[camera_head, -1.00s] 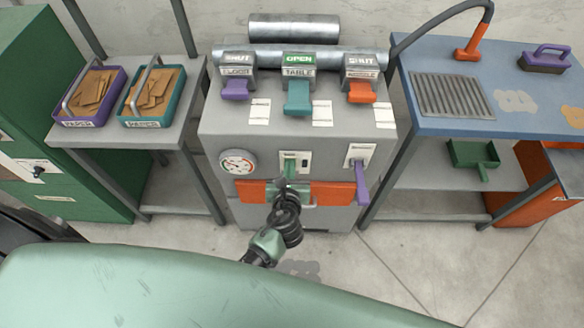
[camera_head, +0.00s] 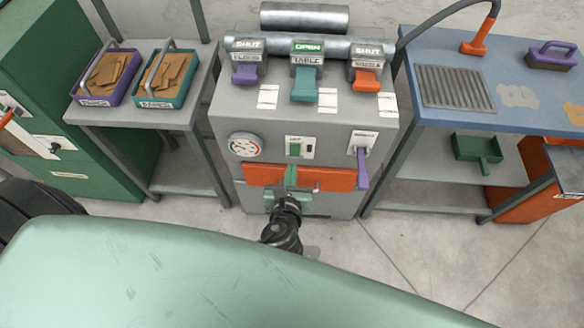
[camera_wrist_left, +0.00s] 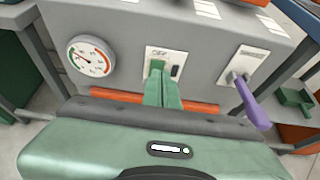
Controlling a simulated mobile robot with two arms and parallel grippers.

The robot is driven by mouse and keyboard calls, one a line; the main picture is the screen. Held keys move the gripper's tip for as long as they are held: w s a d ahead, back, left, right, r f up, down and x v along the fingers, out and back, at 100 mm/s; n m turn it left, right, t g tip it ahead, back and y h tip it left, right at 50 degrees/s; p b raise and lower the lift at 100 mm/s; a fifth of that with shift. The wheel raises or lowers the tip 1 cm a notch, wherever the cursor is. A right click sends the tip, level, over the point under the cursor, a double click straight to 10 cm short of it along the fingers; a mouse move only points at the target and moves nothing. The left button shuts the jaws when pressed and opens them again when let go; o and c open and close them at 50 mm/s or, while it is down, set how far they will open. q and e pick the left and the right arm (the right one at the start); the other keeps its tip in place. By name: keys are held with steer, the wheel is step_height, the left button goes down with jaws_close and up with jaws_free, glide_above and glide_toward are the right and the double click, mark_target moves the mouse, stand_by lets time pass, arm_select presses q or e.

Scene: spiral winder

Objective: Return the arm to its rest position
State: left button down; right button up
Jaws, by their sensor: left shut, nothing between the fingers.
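My left arm comes up over the edge of my pale green body. Its gripper (camera_head: 291,176) is shut and empty, in front of the grey machine (camera_head: 330,128). In the left wrist view the closed green fingers (camera_wrist_left: 164,92) point at the machine's front. They lie in front of the orange bar (camera_head: 330,179) and partly overlap the small panel with a green lever (camera_head: 294,148). I cannot tell how wide the gap to the panel is. My right gripper is not in view.
A gauge (camera_head: 244,145) and a purple lever (camera_head: 362,170) flank the panel. Three valve handles sit above. A shelf with two paper trays (camera_head: 109,77) stands left, a blue bench (camera_head: 508,118) right. The floor in front of the bench is clear.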

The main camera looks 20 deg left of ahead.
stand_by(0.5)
arm_select(q)
steer(key=s+a+f+n+g+h, duration=0.1)
steer(key=s+f+n+g, duration=0.35)
steer(key=f, duration=0.75)
steer(key=s+f+n+g+h, duration=0.1)
steer(key=s+f+n+g, duration=0.1)
steer(key=s+f+n, duration=0.85)
steer(key=s+a+f+n+g, duration=0.2)
steer(key=s+a+f+n, duration=0.1)
steer(key=s+f+n, duration=0.4)
steer(key=s+a+f+n+g+h, duration=0.1)
steer(key=s+a+f+n+g, duration=0.2)
steer(key=s+f+n, duration=0.5)
steer(key=s+a+f, duration=0.1)
steer(key=s, duration=0.4)
steer(key=shift+s+a+f+h, duration=0.2)
steer(key=shift+s+f+h, duration=0.05)
steer(key=shift+s+h, duration=0.05)
